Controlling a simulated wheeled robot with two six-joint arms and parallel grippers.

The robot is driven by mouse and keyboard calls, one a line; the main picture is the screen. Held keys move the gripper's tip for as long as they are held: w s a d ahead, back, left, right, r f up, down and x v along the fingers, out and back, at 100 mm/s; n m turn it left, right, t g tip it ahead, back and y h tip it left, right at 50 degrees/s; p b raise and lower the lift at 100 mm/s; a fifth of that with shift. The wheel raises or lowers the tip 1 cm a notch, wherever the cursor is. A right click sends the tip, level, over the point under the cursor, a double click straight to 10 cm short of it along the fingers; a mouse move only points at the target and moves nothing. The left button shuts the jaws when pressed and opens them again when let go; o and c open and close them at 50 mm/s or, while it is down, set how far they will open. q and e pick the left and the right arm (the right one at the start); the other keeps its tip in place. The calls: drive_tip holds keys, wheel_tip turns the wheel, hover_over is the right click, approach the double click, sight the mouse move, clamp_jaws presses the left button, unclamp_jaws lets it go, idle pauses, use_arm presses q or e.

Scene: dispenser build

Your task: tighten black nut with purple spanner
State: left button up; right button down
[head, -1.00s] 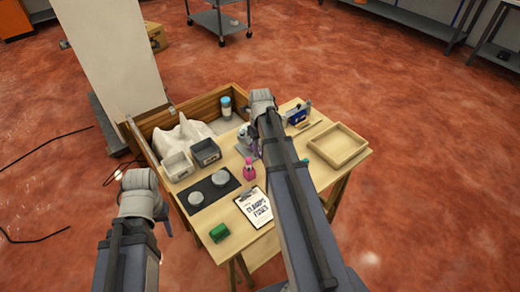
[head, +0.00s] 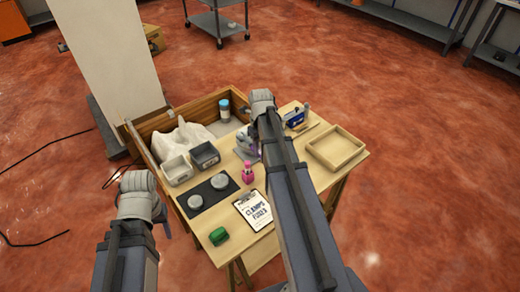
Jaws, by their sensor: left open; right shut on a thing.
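My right arm reaches over the table, and its forearm and wrist hide most of my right gripper. A small purple piece, seemingly part of the purple spanner (head: 259,148), shows at the left edge of that arm, beside a grey fixture (head: 244,143). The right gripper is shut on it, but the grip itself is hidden. The black nut cannot be made out; it may be behind the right arm. My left gripper (head: 167,230) is open, mostly hidden below its wrist, off the table's left edge and apart from everything on it.
A wooden crate (head: 188,113) stands behind.

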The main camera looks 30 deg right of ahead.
drive_tip(key=shift+r+p, duration=1.15)
drive_tip(key=shift+r, duration=0.2)
